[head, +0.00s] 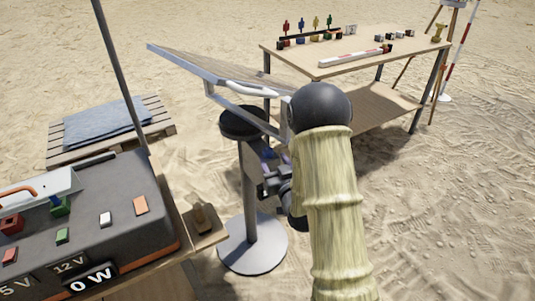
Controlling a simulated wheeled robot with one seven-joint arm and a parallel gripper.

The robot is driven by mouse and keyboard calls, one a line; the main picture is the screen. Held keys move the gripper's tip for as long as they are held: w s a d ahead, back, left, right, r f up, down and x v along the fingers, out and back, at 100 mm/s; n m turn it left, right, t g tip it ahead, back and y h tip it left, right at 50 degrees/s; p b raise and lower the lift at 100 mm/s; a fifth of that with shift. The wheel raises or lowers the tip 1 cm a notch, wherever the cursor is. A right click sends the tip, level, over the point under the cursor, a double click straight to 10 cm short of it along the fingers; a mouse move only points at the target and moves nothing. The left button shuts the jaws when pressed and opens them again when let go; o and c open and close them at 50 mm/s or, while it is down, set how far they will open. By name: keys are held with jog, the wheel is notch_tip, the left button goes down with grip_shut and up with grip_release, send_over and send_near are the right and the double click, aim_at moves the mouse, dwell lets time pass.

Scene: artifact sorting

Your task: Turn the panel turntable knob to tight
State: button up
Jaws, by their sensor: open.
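The tilted panel (205,70) stands on a grey post (249,200) with a round base, left of my arm. The dark round turntable (243,122) sits at the top of the post, under the panel's lower frame. My gripper (262,182) is open beside the upper post, below the turntable, partly hidden by my arm. A small bluish-purple part (267,154) shows just above the gripper; I cannot tell if it is the knob. The knob's setting cannot be read, and contact between gripper and knob cannot be told.
A pallet with a blue cloth (95,122) lies behind. A table (300,57) with small artifacts stands at back right. Sand at right is clear.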

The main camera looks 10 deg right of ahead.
aim_at(269, 154)
jog(key=w, duration=0.6)
jog(key=shift+w+a, duration=0.1)
jog(key=shift+a, duration=0.3)
jog(key=shift+c, duration=0.2)
jog(key=c, duration=0.9)
